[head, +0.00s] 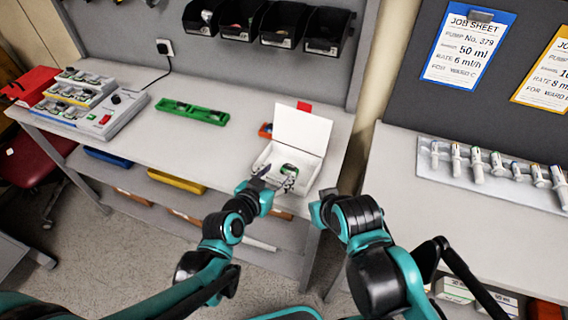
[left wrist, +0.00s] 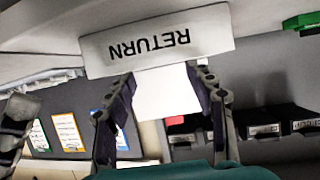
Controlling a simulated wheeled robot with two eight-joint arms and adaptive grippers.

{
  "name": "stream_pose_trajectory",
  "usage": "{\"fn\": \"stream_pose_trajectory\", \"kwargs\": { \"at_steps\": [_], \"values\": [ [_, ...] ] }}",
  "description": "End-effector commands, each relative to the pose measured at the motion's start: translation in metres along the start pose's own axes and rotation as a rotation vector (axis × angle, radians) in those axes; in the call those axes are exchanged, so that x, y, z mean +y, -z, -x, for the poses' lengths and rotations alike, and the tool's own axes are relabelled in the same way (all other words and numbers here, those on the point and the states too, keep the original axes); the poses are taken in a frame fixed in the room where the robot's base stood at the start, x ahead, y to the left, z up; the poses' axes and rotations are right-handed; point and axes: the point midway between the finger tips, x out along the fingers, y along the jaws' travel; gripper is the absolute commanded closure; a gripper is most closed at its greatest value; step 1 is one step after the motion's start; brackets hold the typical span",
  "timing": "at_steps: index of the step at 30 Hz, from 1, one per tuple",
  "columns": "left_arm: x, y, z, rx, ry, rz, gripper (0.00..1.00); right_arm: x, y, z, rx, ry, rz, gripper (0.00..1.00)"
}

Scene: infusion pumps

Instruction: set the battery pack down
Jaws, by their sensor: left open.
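A white box (head: 303,131) with its lid raised stands at the front right of the left bench. A small green and dark item (head: 289,170), which looks like the battery pack, lies inside it, partly hidden by my left gripper (head: 276,180). That gripper is open at the box's front edge. In the left wrist view my left gripper's fingers (left wrist: 161,80) are spread apart, with nothing seen between them, before a white panel marked RETURN (left wrist: 158,42). My right arm's end (head: 325,208) is right of the box, off the bench; its fingers cannot be made out.
A green tray (head: 205,116) with dark items lies left of the box. A grey device (head: 95,112) and red case (head: 30,84) stand farther left. Black bins (head: 283,24) hang behind. A syringe rack (head: 490,176) is on the right bench.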

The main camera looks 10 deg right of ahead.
Motion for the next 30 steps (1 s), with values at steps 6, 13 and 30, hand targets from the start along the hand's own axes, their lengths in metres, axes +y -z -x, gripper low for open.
{"fn": "stream_pose_trajectory", "kwargs": {
  "at_steps": [6, 13, 30],
  "values": [
    [-0.001, 0.003, 0.046, 0.001, 0.002, 0.001, 0.46, 0.0, 0.011, 0.016, 0.0, 0.0, 0.0, 1.0],
    [0.0, 0.001, 0.065, 0.0, 0.0, 0.0, 0.46, 0.0, 0.014, 0.02, 0.0, 0.0, 0.0, 1.0],
    [-0.097, -0.04, 0.16, -0.324, 0.275, 0.227, 0.46, 0.0, 0.014, 0.02, 0.0, 0.0, 0.0, 1.0]
  ]
}}
